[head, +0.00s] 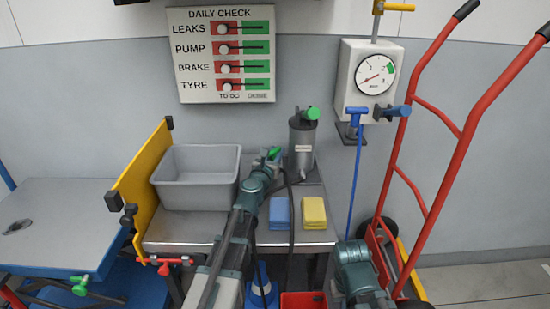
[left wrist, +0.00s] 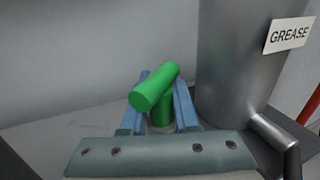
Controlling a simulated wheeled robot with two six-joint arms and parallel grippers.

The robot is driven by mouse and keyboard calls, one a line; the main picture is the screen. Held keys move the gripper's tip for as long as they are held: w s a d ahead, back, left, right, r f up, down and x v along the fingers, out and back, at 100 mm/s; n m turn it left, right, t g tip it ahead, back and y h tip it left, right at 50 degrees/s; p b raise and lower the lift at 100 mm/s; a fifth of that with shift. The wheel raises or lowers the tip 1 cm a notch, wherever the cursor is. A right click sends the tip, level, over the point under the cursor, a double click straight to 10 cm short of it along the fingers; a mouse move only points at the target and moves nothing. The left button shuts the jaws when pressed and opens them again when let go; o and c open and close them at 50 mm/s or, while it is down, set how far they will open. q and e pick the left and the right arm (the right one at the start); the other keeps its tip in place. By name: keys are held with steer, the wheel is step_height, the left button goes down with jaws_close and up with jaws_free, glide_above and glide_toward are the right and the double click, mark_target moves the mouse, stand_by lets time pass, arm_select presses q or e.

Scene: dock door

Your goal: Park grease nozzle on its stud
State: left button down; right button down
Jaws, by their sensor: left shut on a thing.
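The green grease nozzle (left wrist: 157,88) is a T shape, a thick tilted bar on a short upright post. My left gripper (left wrist: 158,108) is shut on it, with one blue finger on each side of the post. In the head view my left gripper (head: 270,160) and the nozzle's green top (head: 274,153) are small, just left of the grey grease canister (head: 301,145). The canister (left wrist: 235,65) stands close on the right in the left wrist view. I cannot make out the stud; the nozzle's lower end is hidden by my gripper. My right gripper is out of view.
A grey bin (head: 197,190) is on the bench left of my left arm. A blue sponge (head: 280,212) and yellow sponge (head: 314,212) lie at the bench front. A dark hose (head: 291,215) hangs over the bench edge. A red hand truck (head: 430,170) stands right.

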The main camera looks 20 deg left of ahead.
mark_target(272, 158)
arm_select(q)
steer(key=shift+r, duration=0.1)
steer(key=shift+f, duration=0.2)
steer(key=c, duration=0.7)
jaws_free()
steer(key=shift+o, duration=0.2)
steer(key=shift+r, duration=0.15)
steer(key=shift+s+r, duration=0.1)
steer(key=s, duration=0.7)
steer(key=shift+s+a, duration=0.1)
steer(key=shift+s, duration=0.15)
steer(key=shift+w, duration=0.1)
